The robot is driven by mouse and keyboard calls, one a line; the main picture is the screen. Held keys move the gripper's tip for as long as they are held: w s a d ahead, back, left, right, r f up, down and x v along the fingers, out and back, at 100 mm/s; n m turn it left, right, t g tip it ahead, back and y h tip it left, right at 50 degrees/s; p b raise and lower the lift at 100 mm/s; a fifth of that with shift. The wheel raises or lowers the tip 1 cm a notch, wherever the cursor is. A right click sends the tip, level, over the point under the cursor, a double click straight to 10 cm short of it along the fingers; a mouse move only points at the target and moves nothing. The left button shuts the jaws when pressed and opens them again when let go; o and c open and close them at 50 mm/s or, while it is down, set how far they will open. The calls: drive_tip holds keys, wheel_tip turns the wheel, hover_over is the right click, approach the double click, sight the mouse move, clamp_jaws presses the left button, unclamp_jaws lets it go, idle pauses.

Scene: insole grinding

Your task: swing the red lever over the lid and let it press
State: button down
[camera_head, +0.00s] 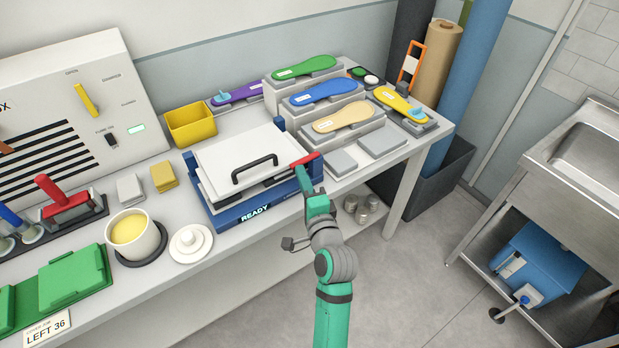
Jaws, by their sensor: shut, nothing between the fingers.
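The blue press box (255,216), marked READY on its front, stands on the bench in the middle of the view. Its white lid (225,155) lies over it and carries a black bar handle (255,167). Whether the lid sits fully flat, I cannot tell. The red lever (305,159) is at the box's right side, by the lid's right edge. My gripper (301,170) is shut and empty, right beside the lever on its near side. Whether it touches the lever, I cannot tell. My gripper hides part of the box's right side.
Insoles on grey blocks (340,139) stand behind and to the right of the box. A yellow bin (190,124) is behind it. A cream pot (135,237) and a white knobbed lid (191,243) are at left. Another red handle (50,188) stands far left. Open floor lies in front.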

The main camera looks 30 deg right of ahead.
drive_tip(key=shift+w+a, duration=0.55)
drive_tip(key=shift+w, duration=0.35)
